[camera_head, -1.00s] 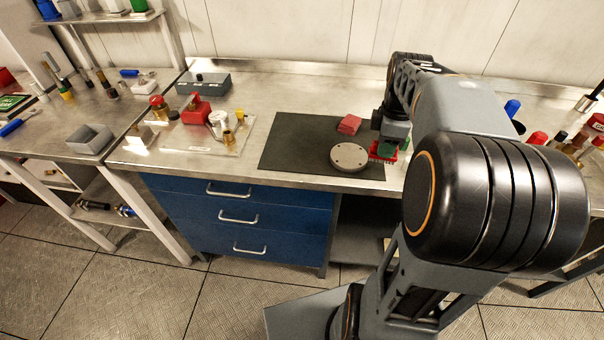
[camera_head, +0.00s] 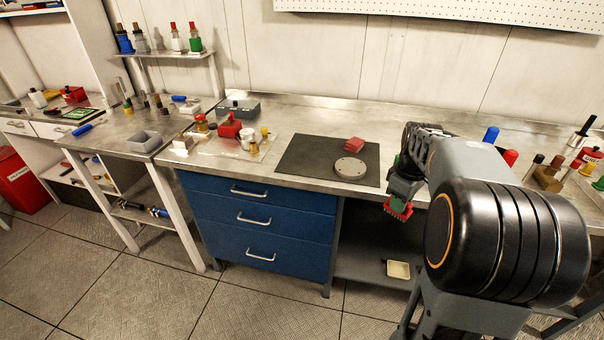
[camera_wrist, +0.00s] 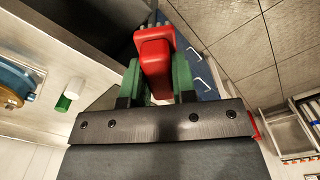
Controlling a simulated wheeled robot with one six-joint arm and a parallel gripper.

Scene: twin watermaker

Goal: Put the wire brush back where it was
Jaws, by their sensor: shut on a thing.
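My gripper (camera_head: 402,190) has green fingers and is shut on the red wire brush (camera_head: 398,209). It holds the brush in front of the workbench's front edge, right of the blue drawers. In the wrist view the red brush (camera_wrist: 155,58) sits between the two green fingers.
A dark mat (camera_head: 305,155) on the workbench bears a round grey disc (camera_head: 350,168) and a red block (camera_head: 354,144). Blue drawers (camera_head: 255,220) stand below. A small cream tray (camera_head: 398,270) lies low under the bench. Several bottles and tools stand at the right.

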